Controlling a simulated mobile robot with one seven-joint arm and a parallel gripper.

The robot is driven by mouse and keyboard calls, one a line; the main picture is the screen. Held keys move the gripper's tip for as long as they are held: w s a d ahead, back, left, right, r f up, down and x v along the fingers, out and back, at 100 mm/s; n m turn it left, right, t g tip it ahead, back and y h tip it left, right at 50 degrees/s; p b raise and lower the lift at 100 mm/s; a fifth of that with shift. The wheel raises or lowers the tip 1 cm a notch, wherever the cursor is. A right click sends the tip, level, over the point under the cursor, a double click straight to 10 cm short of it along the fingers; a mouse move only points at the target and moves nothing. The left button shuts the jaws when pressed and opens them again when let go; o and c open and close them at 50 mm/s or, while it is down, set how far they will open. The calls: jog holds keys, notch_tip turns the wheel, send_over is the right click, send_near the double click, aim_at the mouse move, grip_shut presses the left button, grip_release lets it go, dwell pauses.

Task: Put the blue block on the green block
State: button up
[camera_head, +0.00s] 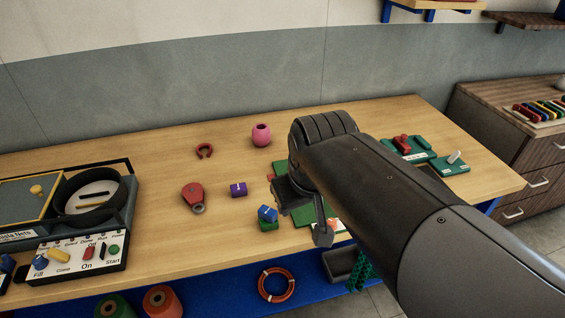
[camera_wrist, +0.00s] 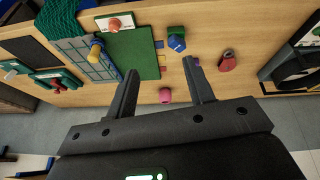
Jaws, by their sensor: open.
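The blue block (camera_head: 267,213) rests on top of the green block (camera_head: 268,226), turned at an angle to it, near the front middle of the table. In the wrist view the blue block (camera_wrist: 177,43) shows beyond my fingertips, with a strip of the green block (camera_wrist: 175,30) behind it. My gripper (camera_head: 303,210) is open and empty, to the right of the two blocks and apart from them in the head view. In the wrist view my gripper (camera_wrist: 160,66) has its two fingers spread wide, with nothing between them.
A control panel (camera_head: 78,254) is at the left. A green board (camera_wrist: 130,55) lies right of the blocks in the head view, partly hidden by my arm.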

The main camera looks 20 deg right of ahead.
jog(key=shift+s+d+f+m+t, duration=0.2)
jog(key=shift+s+m, duration=0.25)
jog(key=shift+s, duration=0.5)
jog(key=shift+s+d+r+m+t, duration=0.1)
jog(key=shift+s+m+t, duration=0.3)
jog(key=shift+s, duration=0.5)
